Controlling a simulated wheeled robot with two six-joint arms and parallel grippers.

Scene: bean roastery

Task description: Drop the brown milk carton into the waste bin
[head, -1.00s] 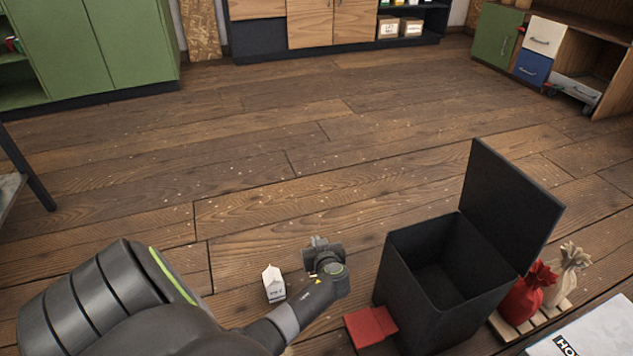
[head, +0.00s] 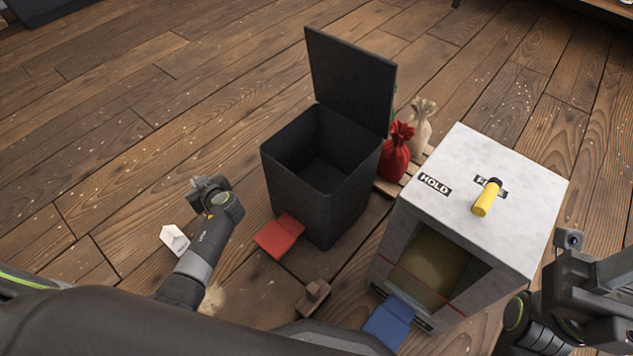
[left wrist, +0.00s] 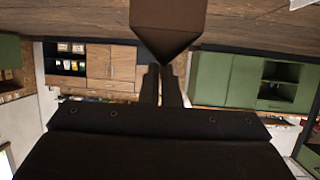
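The brown milk carton (left wrist: 168,18) shows large in the left wrist view, its pointed end at the fingertips of my left gripper (left wrist: 165,72). The fingers are close together and appear shut on it. In the head view my left gripper (head: 208,186) is left of the waste bin, and I cannot make out the carton there. The black waste bin (head: 295,190) stands upright with its lid raised, and its visible inside looks empty. A red pedal (head: 279,236) is at its foot. My right gripper (head: 572,258) is at the lower right; its fingers are unclear.
A white carton (head: 174,239) is on the floor left of my left gripper. A pale box (head: 520,215) marked HOLD, with a yellow cylinder (head: 486,198) on top, stands right of the bin. Red (head: 397,155) and cream (head: 422,128) sacks are behind. A brown wooden object (head: 313,297) lies in front.

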